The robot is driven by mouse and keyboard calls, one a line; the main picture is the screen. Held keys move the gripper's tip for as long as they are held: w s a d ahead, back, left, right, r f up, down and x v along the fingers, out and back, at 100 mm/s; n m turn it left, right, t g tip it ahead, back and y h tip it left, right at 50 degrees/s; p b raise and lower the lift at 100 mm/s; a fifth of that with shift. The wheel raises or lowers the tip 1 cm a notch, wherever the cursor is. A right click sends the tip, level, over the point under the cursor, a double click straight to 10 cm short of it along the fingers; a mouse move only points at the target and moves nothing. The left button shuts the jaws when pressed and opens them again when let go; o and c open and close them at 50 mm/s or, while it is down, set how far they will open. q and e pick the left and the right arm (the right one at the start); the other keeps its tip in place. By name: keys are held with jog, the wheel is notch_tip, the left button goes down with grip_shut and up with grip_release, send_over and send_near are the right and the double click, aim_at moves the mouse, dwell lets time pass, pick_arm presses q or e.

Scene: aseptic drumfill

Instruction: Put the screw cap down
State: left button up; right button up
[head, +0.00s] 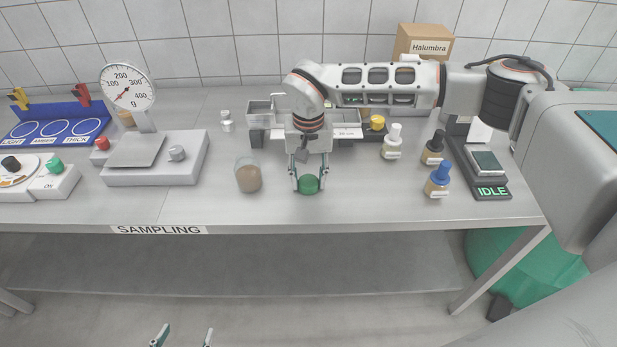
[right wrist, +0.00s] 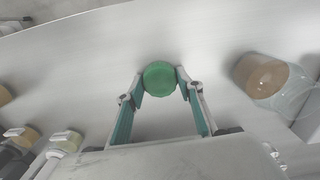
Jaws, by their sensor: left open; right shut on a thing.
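The green screw cap (head: 308,184) is at the front middle of the bench, between the fingertips of my right gripper (head: 308,180). In the right wrist view the round cap (right wrist: 160,79) sits between both fingertips (right wrist: 161,84), and the gripper is shut on it. The cap is at or very near the bench top; I cannot tell if it touches. A glass jar with brown contents (head: 248,175) stands just left of the cap and also shows in the right wrist view (right wrist: 262,76). My left gripper (head: 182,338) is open and empty, low in front of the bench.
A dial scale (head: 155,158) stands to the left. Several small bottles, one with a blue cap (head: 438,180), stand to the right beside a device reading IDLE (head: 490,180). A metal tray (head: 262,110) is behind my right gripper. The bench front around the cap is clear.

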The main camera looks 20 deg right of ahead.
aim_at(309, 181)
jog(key=o, duration=1.3)
jog(key=shift+f, duration=0.1)
notch_tip(309, 181, up, 12)
jog(key=shift+r+b, duration=0.2)
jog(key=shift+b, duration=0.15)
jog(key=shift+f, duration=0.1)
